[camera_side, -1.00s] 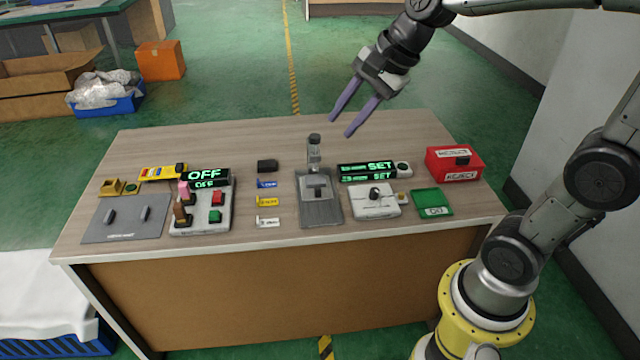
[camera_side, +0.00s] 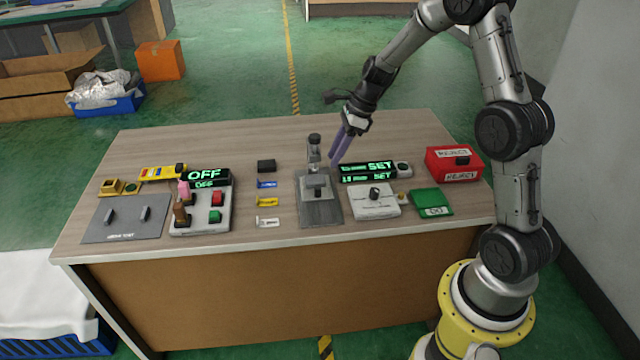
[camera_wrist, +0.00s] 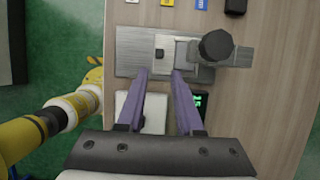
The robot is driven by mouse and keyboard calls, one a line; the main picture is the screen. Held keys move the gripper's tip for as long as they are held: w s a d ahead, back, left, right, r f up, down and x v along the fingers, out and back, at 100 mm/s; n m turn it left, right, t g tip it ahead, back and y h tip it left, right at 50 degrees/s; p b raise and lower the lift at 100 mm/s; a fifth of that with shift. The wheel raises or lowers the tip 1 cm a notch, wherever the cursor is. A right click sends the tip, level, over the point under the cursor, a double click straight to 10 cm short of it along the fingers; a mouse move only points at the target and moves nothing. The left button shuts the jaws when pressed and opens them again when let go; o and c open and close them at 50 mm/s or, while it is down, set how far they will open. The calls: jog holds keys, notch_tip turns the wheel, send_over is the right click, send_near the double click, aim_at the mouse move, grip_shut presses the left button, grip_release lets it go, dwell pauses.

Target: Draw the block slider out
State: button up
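A grey metal fixture (camera_side: 320,212) stands near the middle of the table, with a light block (camera_side: 317,181) on its plate and a post with a dark round knob (camera_side: 314,138) at its back. This looks like the block slider. In the wrist view, the plate (camera_wrist: 125,60), the pale block (camera_wrist: 166,48) and the knob (camera_wrist: 215,45) lie beyond my fingertips. My gripper (camera_side: 337,160) has purple fingers pointing down, just right of the post in the side view. In the wrist view my gripper (camera_wrist: 159,74) is open, with nothing between the fingers.
Right of the fixture are a SET display (camera_side: 368,172), a white box (camera_side: 374,205), a green tray (camera_side: 432,203) and a red REJECT box (camera_side: 454,164). Left are small coloured labels (camera_side: 267,202), a switch panel (camera_side: 203,222) and a grey plate with two handles (camera_side: 127,228). The table front is clear.

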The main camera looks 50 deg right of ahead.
aim_at(318, 188)
jog(key=x, duration=1)
jog(key=shift+f, duration=0.15)
grip_shut()
dwell(1.0)
